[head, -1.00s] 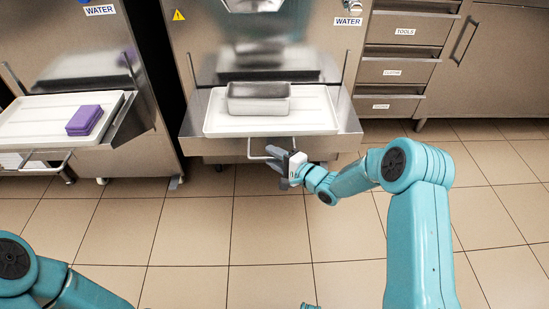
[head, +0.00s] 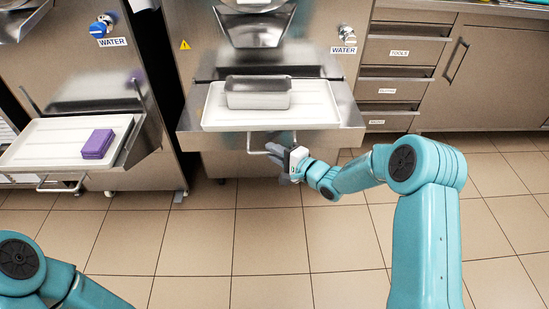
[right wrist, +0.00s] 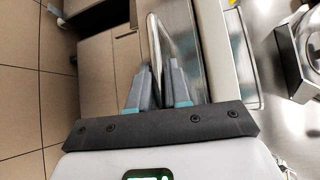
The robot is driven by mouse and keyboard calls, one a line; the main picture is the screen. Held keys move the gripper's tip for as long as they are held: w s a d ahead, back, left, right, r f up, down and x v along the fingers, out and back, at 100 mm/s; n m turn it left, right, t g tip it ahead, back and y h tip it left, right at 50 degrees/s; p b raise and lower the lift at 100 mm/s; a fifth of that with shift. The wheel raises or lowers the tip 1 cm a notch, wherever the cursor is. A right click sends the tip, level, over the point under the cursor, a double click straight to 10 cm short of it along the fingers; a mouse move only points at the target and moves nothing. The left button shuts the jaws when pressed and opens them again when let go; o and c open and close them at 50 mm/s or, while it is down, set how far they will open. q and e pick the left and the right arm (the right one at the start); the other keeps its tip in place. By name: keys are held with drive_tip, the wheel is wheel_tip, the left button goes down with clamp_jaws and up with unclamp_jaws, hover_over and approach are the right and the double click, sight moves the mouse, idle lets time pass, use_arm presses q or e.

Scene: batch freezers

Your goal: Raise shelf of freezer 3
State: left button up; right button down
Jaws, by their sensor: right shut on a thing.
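The shelf (head: 347,104) of the middle freezer (head: 201,42) is a steel ledge at its front. It bears a white tray (head: 312,103) with a steel pan (head: 258,101) on it. A thin bar handle (head: 249,146) hangs at the shelf's front edge. My right gripper (head: 276,158) is at the right part of this handle and shut on it. In the right wrist view the fingers (right wrist: 154,85) are around the pale bar (right wrist: 157,42). No freezer number is readable. My left arm shows at the lower left, but its gripper is out of view.
Drawers (head: 395,72) and a steel cabinet (head: 493,80) stand to the right. The tiled floor (head: 270,220) in front is clear.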

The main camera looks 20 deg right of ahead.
use_arm(q)
drive_tip(key=shift+r, duration=0.3)
use_arm(e)
drive_tip(key=shift+w+d+r, duration=0.1)
drive_tip(key=shift+r, duration=0.3)
drive_tip(key=c, duration=1.2)
unclamp_jaws()
use_arm(q)
wheel_tip(320, 180, up, 3)
drive_tip(key=p, duration=0.2)
drive_tip(key=shift+p, duration=0.4)
use_arm(e)
drive_tip(key=v, duration=1.6)
drive_tip(key=shift+s, duration=0.25)
